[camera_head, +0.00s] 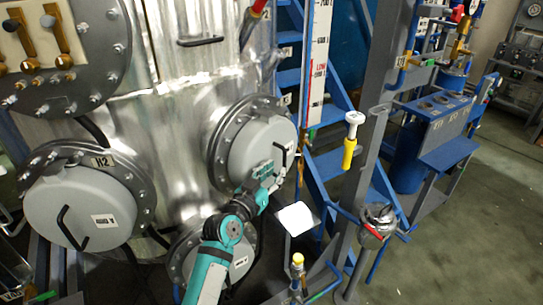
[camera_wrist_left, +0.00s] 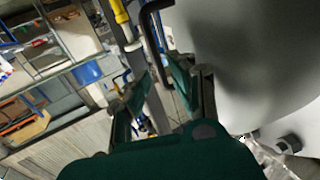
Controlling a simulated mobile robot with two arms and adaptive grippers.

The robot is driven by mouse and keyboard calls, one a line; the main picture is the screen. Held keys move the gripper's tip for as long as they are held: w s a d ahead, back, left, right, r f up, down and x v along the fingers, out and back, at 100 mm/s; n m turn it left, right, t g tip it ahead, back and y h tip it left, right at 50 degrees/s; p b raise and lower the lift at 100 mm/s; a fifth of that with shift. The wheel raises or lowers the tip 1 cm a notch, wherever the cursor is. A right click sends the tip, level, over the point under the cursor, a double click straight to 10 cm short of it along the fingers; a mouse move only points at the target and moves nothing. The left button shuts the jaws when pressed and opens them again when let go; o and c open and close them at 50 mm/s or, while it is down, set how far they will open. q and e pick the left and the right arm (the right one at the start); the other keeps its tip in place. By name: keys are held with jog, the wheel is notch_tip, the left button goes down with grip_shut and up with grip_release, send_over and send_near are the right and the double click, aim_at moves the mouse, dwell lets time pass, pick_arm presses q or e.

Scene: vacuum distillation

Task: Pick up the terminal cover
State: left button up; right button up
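Several round grey covers with black bar handles are on the metal vessel. The right-hand cover (camera_head: 258,143) sits in its bolted flange, and I take it as the terminal cover. Its smooth grey surface fills the right of the left wrist view (camera_wrist_left: 240,50). Its black handle (camera_wrist_left: 150,35) shows at the top of that view. My left gripper (camera_head: 278,172) is in front of this cover, close to the handle. In the left wrist view its two fingers (camera_wrist_left: 160,95) are apart, with the handle's lower end near them. I cannot tell whether they touch it. My right gripper is out of view.
Another grey cover (camera_head: 82,205) is at the left, and a lower one (camera_head: 240,262) is partly behind my left arm. A grey post (camera_head: 365,150), a yellow-handled valve (camera_head: 350,150) and blue stairs (camera_head: 325,175) stand right of the vessel. Open floor (camera_head: 480,230) lies farther right.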

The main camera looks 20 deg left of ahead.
aim_at(284, 164)
pick_arm(q)
jog(key=shift+w+d+f+p, duration=0.1)
jog(key=shift+w+d+p, duration=0.15)
jog(key=shift+w, duration=0.7)
jog(key=shift+w+d+f+p, duration=0.1)
jog(key=shift+w+d+p, duration=0.15)
jog(key=shift+w, duration=0.7)
jog(key=shift+w+d+p, duration=0.15)
jog(key=shift+w+p, duration=0.1)
jog(key=shift+w, duration=0.7)
jog(key=shift+s, duration=0.1)
jog(key=shift+c, duration=0.4)
grip_shut()
jog(key=shift+r, duration=0.15)
